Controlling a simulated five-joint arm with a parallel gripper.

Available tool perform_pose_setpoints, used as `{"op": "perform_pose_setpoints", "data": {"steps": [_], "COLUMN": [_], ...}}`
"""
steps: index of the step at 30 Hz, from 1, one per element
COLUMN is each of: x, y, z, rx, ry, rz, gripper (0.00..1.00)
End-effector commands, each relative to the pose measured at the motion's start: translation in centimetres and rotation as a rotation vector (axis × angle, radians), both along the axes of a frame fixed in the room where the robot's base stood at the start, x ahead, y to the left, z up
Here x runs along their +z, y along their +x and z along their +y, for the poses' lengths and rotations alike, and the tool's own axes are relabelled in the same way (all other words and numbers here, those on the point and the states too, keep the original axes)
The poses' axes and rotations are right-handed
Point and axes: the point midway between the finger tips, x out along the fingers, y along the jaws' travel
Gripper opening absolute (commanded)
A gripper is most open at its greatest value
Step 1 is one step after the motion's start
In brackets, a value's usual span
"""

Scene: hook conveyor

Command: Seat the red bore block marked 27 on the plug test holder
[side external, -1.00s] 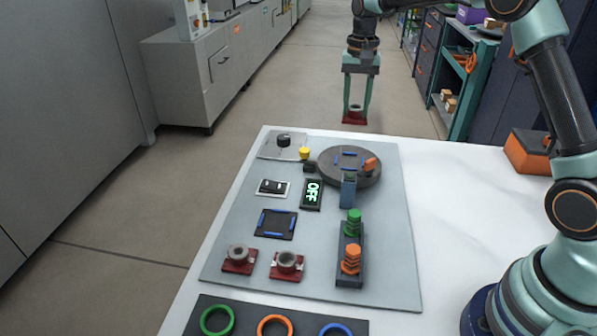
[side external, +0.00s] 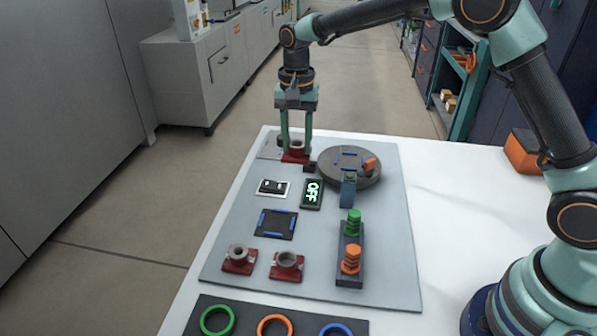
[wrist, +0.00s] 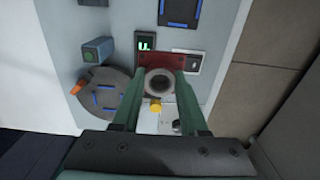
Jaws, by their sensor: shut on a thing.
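My gripper (side external: 296,149) is shut on a red block (side external: 295,158) with a grey round bore, upright above the far left part of the grey board. In the wrist view the block (wrist: 150,60) sits between the fingers, its grey bore ring (wrist: 159,83) facing the camera. Its number cannot be read. Two similar red blocks (side external: 238,266) (side external: 287,271) stand at the near side of the board. Which fixture is the plug test holder is not clear; a dark square frame with blue edges (side external: 276,224) and a round turntable with blue marks (side external: 349,177) show.
Beside the held block are a pale plate partly hidden behind it and a yellow knob (wrist: 155,106). Coloured rings lie in front.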

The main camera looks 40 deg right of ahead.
Motion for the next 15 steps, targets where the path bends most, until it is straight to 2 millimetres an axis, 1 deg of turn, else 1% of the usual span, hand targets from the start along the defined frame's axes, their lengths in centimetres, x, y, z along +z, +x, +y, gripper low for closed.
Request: {"op": "perform_pose_setpoints", "data": {"steps": [1, 3, 6, 10, 15], "x": [-1.1, -2.4, -3.8, -5.0, -5.8], "y": [-0.7, -1.5, -2.6, -3.6, -4.0], "z": [1.9, 3.9, 6.1, 7.8, 8.5], "rx": [0.008, 0.006, 0.005, 0.001, -0.002], "ry": [-0.001, 0.000, -0.001, 0.000, 0.001], "rz": [0.004, 0.001, 0.001, -0.001, -0.002], "gripper": [0.00, 0.00, 0.00, 0.00, 0.00]}}
